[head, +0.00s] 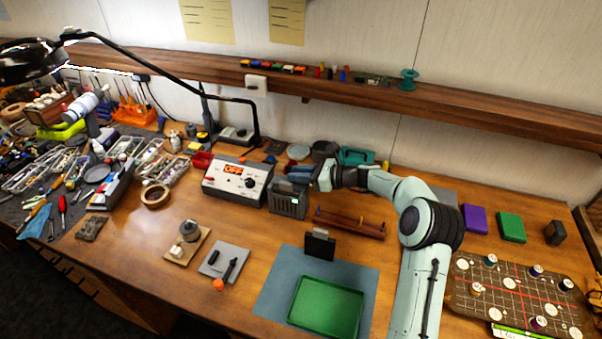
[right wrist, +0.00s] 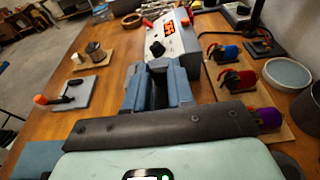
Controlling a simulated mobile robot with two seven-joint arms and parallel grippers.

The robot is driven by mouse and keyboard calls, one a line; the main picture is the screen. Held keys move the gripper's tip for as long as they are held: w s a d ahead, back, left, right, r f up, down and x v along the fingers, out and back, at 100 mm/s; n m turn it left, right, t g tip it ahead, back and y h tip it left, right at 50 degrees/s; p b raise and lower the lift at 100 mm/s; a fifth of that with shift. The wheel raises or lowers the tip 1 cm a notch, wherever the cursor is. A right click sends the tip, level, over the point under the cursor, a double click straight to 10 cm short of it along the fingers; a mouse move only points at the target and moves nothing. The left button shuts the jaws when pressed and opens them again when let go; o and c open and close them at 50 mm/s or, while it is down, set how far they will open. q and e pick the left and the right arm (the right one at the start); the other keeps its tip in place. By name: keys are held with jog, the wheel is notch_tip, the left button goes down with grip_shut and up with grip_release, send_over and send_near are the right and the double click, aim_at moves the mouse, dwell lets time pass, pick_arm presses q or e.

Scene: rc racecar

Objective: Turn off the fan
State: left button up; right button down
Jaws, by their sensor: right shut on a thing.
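A dark grey vented box (head: 288,200), which looks like the fan, stands on the bench right of a white control unit (head: 236,180). The unit has a black knob and an orange display that seems to read OFF; it also shows in the right wrist view (right wrist: 172,42). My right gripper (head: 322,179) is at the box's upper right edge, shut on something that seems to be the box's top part. In the right wrist view its fingers (right wrist: 158,78) point toward the unit and mostly hide what is between them. My left gripper is not in view.
Left of the unit are a wooden ring (head: 155,196) and a crowded tool area. A lamp arm (head: 190,80) reaches over.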

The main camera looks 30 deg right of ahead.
jog(key=g+h, duration=0.1)
jog(key=w+a+r+g+h, duration=0.1)
jog(key=g+h, duration=0.1)
jog(key=shift+w+a, duration=0.1)
jog(key=shift+w, duration=0.05)
jog(key=shift+w+a+g+h, duration=0.15)
jog(key=shift+w+g+h, duration=0.05)
jog(key=shift+g+h, duration=0.3)
jog(key=shift+w+a+g+h, duration=0.15)
jog(key=shift+g+h, duration=0.25)
jog(key=shift+g, duration=0.2)
jog(key=c, duration=1.2)
grip_release()
jog(key=shift+f, duration=0.1)
jog(key=shift+c, duration=0.2)
jog(key=v, duration=1.3)
jog(key=shift+r, duration=0.25)
jog(key=shift+d, duration=0.1)
